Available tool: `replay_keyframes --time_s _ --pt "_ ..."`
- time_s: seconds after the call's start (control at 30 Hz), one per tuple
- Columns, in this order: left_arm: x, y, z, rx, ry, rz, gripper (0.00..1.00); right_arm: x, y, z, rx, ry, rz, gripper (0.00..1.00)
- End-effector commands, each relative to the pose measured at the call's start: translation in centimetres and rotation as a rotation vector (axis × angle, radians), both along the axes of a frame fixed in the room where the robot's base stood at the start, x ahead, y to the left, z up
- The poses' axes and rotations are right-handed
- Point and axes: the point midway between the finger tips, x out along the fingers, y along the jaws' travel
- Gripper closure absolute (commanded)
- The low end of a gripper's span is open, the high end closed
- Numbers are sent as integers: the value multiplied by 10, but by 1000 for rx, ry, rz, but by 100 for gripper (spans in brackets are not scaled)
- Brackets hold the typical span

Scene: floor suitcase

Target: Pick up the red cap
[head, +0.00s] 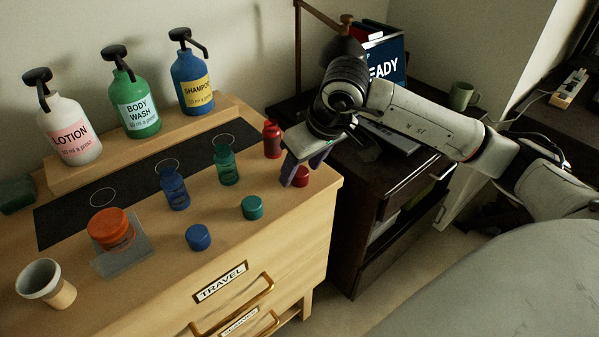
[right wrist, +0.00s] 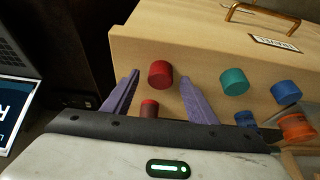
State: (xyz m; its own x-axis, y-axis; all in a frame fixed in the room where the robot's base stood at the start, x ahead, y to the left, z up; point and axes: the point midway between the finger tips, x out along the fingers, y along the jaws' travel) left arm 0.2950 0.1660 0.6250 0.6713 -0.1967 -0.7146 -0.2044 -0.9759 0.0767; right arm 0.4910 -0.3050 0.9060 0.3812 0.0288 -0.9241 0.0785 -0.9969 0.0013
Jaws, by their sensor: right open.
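The red cap (head: 301,177) sits on the wooden dresser top near its right edge. In the right wrist view the red cap (right wrist: 160,74) lies between and a little beyond the two purple fingertips. My right gripper (head: 293,172) is open and empty, with its fingers pointing down beside the cap; in the wrist view the gripper (right wrist: 158,88) spans the cap's width with room at both sides. The red bottle (head: 272,140) stands just behind the cap and partly shows between the fingers in the wrist view (right wrist: 149,109). My left gripper is in neither view.
A green cap (head: 252,207), a blue cap (head: 198,237), a green bottle (head: 226,166) and a blue bottle (head: 174,189) stand left of the red cap. An orange jar (head: 110,228) and a cup (head: 44,283) are farther left. A dark cabinet (head: 370,190) adjoins at right.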

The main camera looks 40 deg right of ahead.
Motion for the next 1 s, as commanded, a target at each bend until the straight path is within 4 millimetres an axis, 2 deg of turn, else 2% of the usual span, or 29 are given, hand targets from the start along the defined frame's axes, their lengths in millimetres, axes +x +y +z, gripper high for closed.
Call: replay_keyframes --time_s 0.13,0.17,0.4,0.77,0.87,1.0 --pt "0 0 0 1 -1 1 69 0 0 0 0 0 0 48" --pt "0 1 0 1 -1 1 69 0 0 0 0 0 0 51" --pt "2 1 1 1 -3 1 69 0 0 0 1 0 0 90" --pt "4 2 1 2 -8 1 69 0 0 1 1 -1 -1 91" --pt "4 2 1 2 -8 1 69 1 0 6 2 -3 -1 91" --pt "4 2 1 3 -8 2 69 1 0 23 2 -6 -1 91"
